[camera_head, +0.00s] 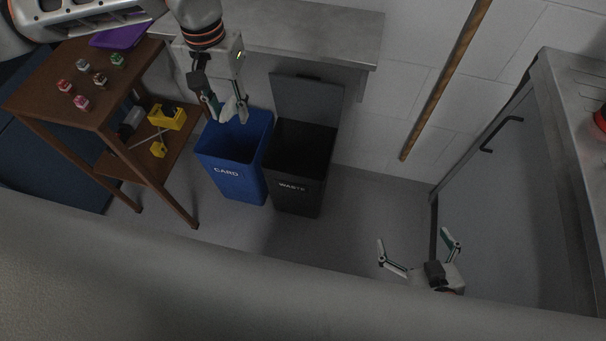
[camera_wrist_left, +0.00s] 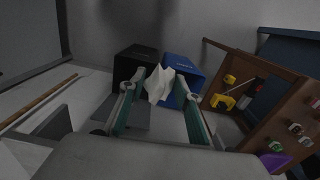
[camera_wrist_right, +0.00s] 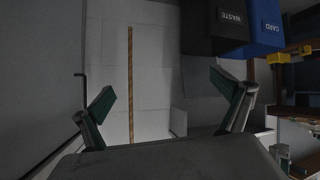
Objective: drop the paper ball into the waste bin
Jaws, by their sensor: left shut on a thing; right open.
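The white crumpled paper ball (camera_wrist_left: 158,84) shows between my left gripper's fingertips (camera_wrist_left: 158,88) in the left wrist view. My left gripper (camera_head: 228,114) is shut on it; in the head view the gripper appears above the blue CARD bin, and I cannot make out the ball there. The black waste bin (camera_head: 294,198), labelled WASTE, stands on the floor just right of the blue bin, with its grey lid (camera_head: 306,99) raised. It also shows in the right wrist view (camera_wrist_right: 210,25). My right gripper (camera_head: 419,254) is open and empty at the lower right.
The blue CARD bin (camera_head: 234,180) stands beside the waste bin. A wooden shelf unit (camera_head: 110,105) with small coloured items stands at left. A grey counter (camera_head: 300,30) is behind the bins. A wooden pole (camera_head: 445,80) leans on the wall. Floor right of the bins is clear.

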